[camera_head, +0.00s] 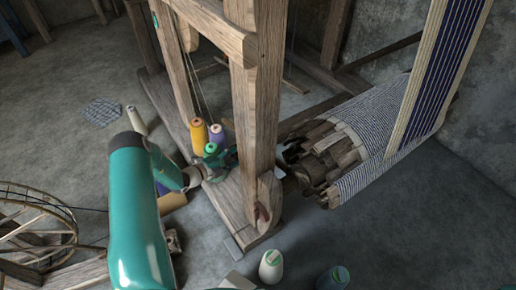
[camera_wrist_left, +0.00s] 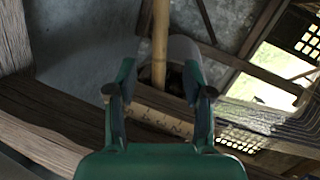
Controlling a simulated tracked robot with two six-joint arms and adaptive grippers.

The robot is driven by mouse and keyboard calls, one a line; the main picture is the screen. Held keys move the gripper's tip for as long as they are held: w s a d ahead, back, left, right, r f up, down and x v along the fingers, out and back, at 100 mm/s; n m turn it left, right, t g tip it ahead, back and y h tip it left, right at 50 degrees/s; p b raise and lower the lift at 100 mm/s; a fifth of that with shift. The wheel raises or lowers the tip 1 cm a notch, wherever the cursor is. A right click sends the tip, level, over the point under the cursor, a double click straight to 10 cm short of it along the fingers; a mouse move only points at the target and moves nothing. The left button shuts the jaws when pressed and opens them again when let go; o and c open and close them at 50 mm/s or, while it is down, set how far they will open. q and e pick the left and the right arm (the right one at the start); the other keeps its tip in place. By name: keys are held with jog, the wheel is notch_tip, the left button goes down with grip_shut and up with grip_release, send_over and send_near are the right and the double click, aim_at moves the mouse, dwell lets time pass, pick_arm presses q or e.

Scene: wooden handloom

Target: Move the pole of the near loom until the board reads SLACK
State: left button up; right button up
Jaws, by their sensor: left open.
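My left gripper (camera_head: 226,158) is open, low beside the loom's thick front post (camera_head: 256,110), partly hidden by my arm and the frame. In the left wrist view its two fingers (camera_wrist_left: 158,72) stand apart. A pale upright pole (camera_wrist_left: 160,38) shows between and beyond them; I cannot tell whether they touch it. A pale wooden strip (camera_wrist_left: 160,122) with dark letter-like marks lies across the gap, partly covered by the fingers; I cannot read it surely. The loom's roller (camera_head: 335,145) carries striped cloth (camera_head: 375,130).
Orange (camera_head: 198,133) and purple (camera_head: 217,134) spools stand close to my left gripper. A spoked wheel (camera_head: 35,225) is at the lower left. A white cone (camera_head: 271,266) and a dark green-topped spool (camera_head: 333,279) stand in front. Floor at right is clear.

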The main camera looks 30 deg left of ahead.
pick_arm(q)
jog(key=shift+b+x, duration=2.05)
jog(key=shift+x, duration=4.15)
jog(key=shift+d, duration=0.2)
jog(key=shift+s, duration=0.1)
grip_shut()
